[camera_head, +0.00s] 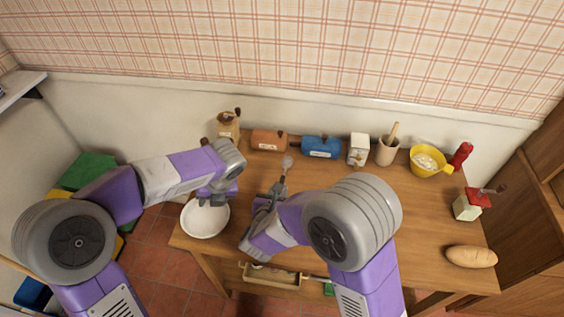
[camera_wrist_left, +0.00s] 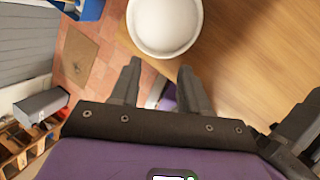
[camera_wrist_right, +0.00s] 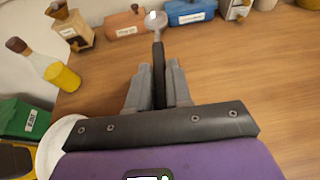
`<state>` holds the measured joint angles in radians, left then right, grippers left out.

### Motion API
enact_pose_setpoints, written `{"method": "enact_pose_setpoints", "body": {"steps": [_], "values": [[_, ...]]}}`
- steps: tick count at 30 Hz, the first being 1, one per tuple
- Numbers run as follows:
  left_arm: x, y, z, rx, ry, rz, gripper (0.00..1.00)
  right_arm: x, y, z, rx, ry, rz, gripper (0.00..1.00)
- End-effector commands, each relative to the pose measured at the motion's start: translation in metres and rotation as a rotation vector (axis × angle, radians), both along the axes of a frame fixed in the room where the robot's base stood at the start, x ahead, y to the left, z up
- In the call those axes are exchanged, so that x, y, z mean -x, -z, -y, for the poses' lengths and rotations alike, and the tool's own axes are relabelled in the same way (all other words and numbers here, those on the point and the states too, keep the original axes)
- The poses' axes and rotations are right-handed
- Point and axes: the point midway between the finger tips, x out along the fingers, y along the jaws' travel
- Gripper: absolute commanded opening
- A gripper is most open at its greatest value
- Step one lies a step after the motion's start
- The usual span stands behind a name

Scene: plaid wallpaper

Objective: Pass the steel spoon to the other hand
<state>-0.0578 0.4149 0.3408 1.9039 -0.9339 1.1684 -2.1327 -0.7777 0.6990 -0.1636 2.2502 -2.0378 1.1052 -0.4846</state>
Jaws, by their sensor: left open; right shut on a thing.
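The steel spoon (camera_head: 286,168) is in my right gripper (camera_head: 272,198), bowl pointing away toward the back of the table. In the right wrist view the right gripper (camera_wrist_right: 158,90) is shut on the dark handle of the spoon (camera_wrist_right: 156,30). My left gripper (camera_head: 216,196) is over the white bowl at the table's left edge, apart from the spoon. In the left wrist view the left gripper (camera_wrist_left: 158,80) has its fingers apart with nothing between them. The lower end of the spoon's handle is hidden.
The white bowl (camera_head: 205,226) stands at the left edge of the wooden table (camera_head: 420,225). A coffee grinder (camera_head: 229,124), orange box (camera_head: 268,140), blue box (camera_head: 321,147), utensil crock (camera_head: 387,151) and yellow bowl (camera_head: 431,170) line the back. Bread (camera_head: 471,257) lies at right. The table's middle is clear.

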Motion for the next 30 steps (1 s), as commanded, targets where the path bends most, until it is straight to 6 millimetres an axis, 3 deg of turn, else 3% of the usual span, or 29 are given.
{"method": "enact_pose_setpoints", "body": {"steps": [1,6,12,16,20,30], "values": [[-0.011,-0.013,0.027,0.039,0.077,0.023,0.46,0.0,0.0,0.0,0.0,0.0,0.0,0.0],[-0.03,-0.051,0.108,0.175,0.293,0.085,0.46,0.0,0.0,0.0,0.0,0.0,0.0,0.0],[-0.034,-0.083,0.169,0.285,0.447,0.136,0.46,0.0,0.0,0.0,0.0,0.0,0.0,0.0],[-0.034,-0.09,0.185,0.314,0.487,0.148,0.46,0.0,0.0,0.0,0.0,0.0,0.0,0.0],[-0.037,-0.084,0.189,0.321,0.497,0.149,0.46,0.0,0.0,0.0,0.0,0.0,0.0,0.0],[-0.059,-0.027,0.195,0.319,0.494,0.147,0.46,0.0,0.0,0.0,0.0,0.0,0.0,0.0]]}}
